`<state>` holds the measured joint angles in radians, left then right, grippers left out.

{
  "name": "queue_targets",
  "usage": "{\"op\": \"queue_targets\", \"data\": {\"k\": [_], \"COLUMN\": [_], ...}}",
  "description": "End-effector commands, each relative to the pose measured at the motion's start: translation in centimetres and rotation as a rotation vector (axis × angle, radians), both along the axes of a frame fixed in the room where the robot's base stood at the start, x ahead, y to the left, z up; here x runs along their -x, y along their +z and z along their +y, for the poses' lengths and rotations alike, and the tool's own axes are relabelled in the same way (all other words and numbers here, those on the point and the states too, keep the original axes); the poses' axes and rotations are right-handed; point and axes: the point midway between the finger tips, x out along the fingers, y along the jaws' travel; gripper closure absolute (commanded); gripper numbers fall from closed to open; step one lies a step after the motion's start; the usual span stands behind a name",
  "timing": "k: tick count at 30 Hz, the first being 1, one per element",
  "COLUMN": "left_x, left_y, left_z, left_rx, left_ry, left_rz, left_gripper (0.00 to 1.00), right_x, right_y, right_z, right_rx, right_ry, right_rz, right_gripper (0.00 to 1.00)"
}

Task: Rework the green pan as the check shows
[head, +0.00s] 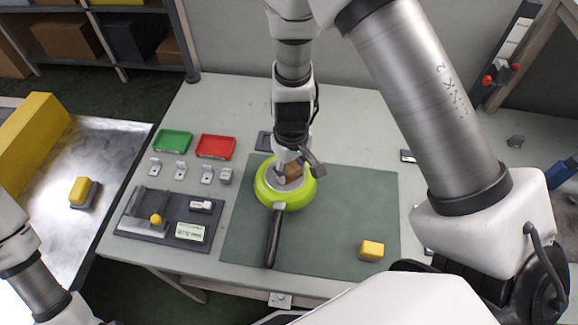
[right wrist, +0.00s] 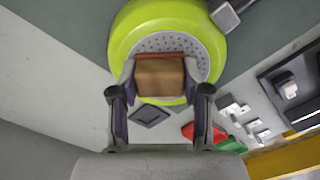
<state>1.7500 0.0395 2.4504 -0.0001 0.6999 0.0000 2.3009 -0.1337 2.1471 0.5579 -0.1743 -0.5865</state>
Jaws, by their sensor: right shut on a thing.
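The green pan (head: 262,192) lies on the dark green mat (head: 330,215), its black handle (head: 273,237) pointing toward the mat's front edge. A round grey dotted plate (right wrist: 205,62) shows on its upward face, so it seems to lie bottom up. My right gripper (head: 291,172) is over the pan, shut on a brown block (right wrist: 160,76). The block appears against or just above the plate; I cannot tell if they touch. A dark board with a small lit display (head: 190,232) stands left of the mat; its text is too small to read. My left gripper is out of view.
A green tray (head: 172,141), a red tray (head: 215,146) and several small metal brackets (head: 181,171) lie left. A yellow block (head: 371,250) is on the mat's front right, which is otherwise clear.

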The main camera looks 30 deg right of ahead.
Motion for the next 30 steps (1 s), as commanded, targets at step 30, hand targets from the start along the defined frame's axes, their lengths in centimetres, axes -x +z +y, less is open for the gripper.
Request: {"op": "queue_targets", "data": {"k": [30], "left_x": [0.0], "left_y": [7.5], "left_z": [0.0], "left_rx": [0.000], "left_ry": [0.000], "left_rz": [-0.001], "left_gripper": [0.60], "right_x": [-0.3], "right_y": [8.1], "right_z": [-0.5], "right_rx": [0.003], "right_ry": [0.001], "right_rz": [0.001], "right_gripper": [0.97]}}
